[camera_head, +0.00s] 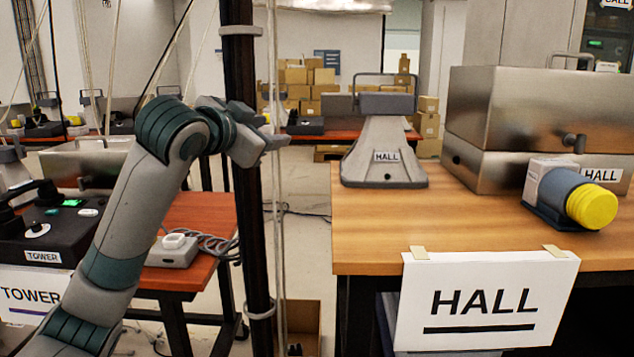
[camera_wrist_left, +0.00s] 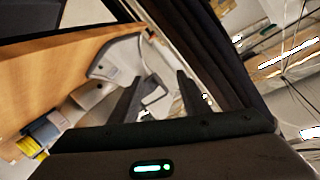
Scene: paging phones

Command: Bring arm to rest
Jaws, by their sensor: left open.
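My left arm rises from the lower left in the head view, and its left gripper (camera_head: 284,141) is raised beside the dark upright pole (camera_head: 242,120). In the left wrist view the two dark fingers (camera_wrist_left: 158,98) stand apart with nothing between them. Beyond them, the grey HALL phone stand (camera_head: 384,152) is on the wooden table; it also shows tilted in the left wrist view (camera_wrist_left: 118,62). My right gripper is in neither view.
The HALL table (camera_head: 450,235) holds a metal box (camera_head: 520,115) and a device with a yellow end (camera_head: 592,206). A paper HALL sign (camera_head: 485,300) hangs at its front. At left, a red table (camera_head: 205,213) and a black TOWER box (camera_head: 62,228) stand near my arm. Ropes hang beside the pole.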

